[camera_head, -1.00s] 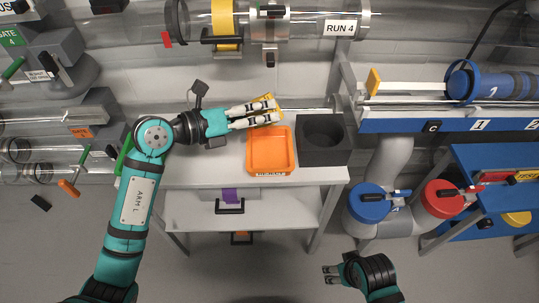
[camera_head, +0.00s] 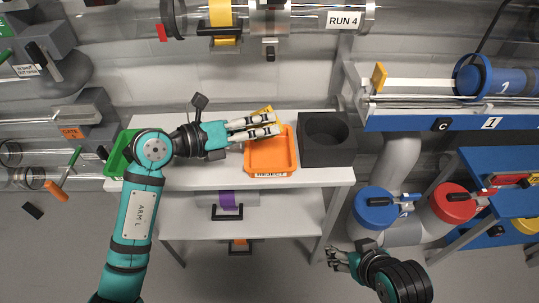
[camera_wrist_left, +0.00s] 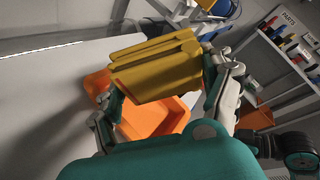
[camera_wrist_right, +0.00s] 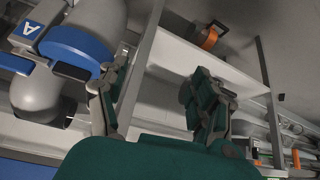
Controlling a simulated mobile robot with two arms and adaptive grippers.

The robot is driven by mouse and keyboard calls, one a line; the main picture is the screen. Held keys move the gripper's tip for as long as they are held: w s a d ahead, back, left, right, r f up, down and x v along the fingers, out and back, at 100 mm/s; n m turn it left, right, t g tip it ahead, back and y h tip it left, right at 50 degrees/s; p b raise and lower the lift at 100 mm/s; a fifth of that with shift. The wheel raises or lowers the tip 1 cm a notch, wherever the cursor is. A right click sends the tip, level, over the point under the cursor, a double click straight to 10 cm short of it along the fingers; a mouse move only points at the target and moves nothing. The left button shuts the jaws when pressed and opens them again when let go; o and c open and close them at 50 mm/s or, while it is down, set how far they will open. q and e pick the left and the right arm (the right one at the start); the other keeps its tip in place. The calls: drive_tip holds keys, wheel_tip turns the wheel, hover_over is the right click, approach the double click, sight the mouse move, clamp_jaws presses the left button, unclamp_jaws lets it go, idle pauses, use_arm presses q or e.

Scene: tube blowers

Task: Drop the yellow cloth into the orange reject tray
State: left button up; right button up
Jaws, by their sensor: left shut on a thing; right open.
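The yellow cloth (camera_wrist_left: 160,68) is folded and held between the fingers of my left gripper (camera_head: 268,126); it fills the gap in the left wrist view. In the head view only a little of the cloth (camera_head: 262,111) shows behind the fingers. The orange reject tray (camera_head: 270,168) sits on the white table, labelled on its front edge. My left fingers reach over its back part, and the tray (camera_wrist_left: 152,122) shows beyond the cloth in the left wrist view. My right gripper (camera_head: 336,258) is open and empty, low in front of the table's right side.
A dark block with a round hole (camera_head: 326,140) stands right of the tray. A green tray (camera_head: 119,158) is at the table's left end, partly behind my left arm. Clear tubes run along the back. Blue and red canisters (camera_head: 447,201) stand at right.

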use_arm(q)
drive_tip(key=shift+f, duration=0.2)
use_arm(e)
drive_tip(key=shift+w+a+r+t, duration=0.15)
drive_tip(key=shift+w+r+t, duration=0.1)
drive_tip(key=shift+w, duration=0.2)
drive_tip(key=shift+w+a+r+t, duration=0.15)
drive_tip(key=shift+w+t, duration=0.1)
drive_tip(key=shift+w, duration=0.2)
use_arm(q)
drive_tip(key=o, duration=1)
drive_tip(key=shift+c, duration=0.2)
drive_tip(key=v, duration=1.2)
drive_tip(key=shift+a+f, duration=0.1)
use_arm(e)
drive_tip(key=shift+f, duration=0.1)
